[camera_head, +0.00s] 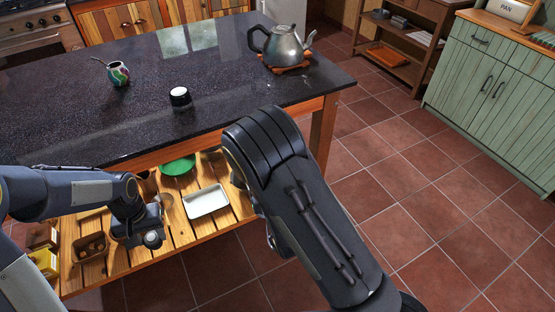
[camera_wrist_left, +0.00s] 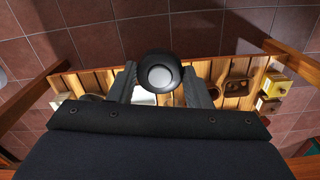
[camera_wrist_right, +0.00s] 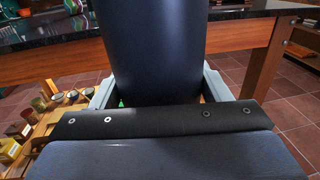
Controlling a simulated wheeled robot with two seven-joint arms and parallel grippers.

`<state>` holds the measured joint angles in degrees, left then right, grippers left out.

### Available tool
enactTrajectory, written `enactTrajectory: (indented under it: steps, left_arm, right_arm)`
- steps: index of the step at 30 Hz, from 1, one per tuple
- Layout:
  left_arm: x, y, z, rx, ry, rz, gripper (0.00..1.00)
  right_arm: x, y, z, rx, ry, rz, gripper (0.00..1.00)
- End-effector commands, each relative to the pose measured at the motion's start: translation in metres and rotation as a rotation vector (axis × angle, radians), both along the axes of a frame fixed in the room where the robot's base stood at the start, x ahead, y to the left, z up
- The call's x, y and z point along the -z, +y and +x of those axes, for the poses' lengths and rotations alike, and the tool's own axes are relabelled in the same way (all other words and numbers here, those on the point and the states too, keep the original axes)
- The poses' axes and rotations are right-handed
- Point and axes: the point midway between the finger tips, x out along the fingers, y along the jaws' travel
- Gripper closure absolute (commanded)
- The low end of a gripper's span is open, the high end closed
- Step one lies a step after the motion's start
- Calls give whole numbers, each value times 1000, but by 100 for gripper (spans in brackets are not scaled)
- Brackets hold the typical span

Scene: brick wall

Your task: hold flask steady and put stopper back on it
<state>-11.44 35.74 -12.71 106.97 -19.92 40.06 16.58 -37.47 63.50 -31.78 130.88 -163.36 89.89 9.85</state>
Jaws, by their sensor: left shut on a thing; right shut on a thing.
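A small round black piece with a pale grey top, which looks like the stopper (camera_wrist_left: 160,74), is between the fingers of my left gripper (camera_wrist_left: 161,88). In the head view my left gripper (camera_head: 138,230) is beside the table's front edge, above the lower shelf, with the stopper (camera_head: 152,239) at its tip. My right gripper (camera_wrist_right: 155,92) is shut on a wide, dark blue cylinder, which looks like the flask (camera_wrist_right: 152,45). The flask's top is out of the right wrist view. My right forearm hides the flask and right gripper in the head view. Stopper and flask appear apart.
The dark stone table (camera_head: 90,125) holds a kettle (camera_head: 283,46), a painted gourd cup (camera_head: 118,73) and a black-and-white jar (camera_head: 180,98). The slatted lower shelf (camera_head: 180,233) bears a white tray (camera_head: 206,200) and green bowl (camera_head: 178,165). Open tiled floor lies right.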

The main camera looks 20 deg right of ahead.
Motion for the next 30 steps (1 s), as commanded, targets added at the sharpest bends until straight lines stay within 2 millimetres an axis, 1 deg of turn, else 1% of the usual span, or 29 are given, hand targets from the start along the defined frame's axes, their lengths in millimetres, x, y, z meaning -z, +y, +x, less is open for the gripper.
enactTrajectory:
  steps: [1, 3, 12, 18, 23, 30]
  left_arm:
    - [0, 0, 0, 0, 0, 0, 81]
    - [0, 0, 0, 0, 0, 0, 81]
    - [0, 0, 0, 0, 0, 0, 81]
    - [0, 0, 0, 0, 0, 0, 81]
    - [0, 0, 0, 0, 0, 0, 81]
    - [0, 0, 0, 0, 0, 0, 81]
  right_arm:
    - [3, 9, 0, -34, -6, -8, 84]
    - [7, 16, 0, -69, -10, -10, 84]
    - [35, 51, 1, -224, -10, -6, 84]
    - [49, 70, 1, -311, -11, -3, 84]
    - [55, 78, 1, -348, -12, 0, 84]
    - [56, 80, 1, -356, -11, 2, 84]
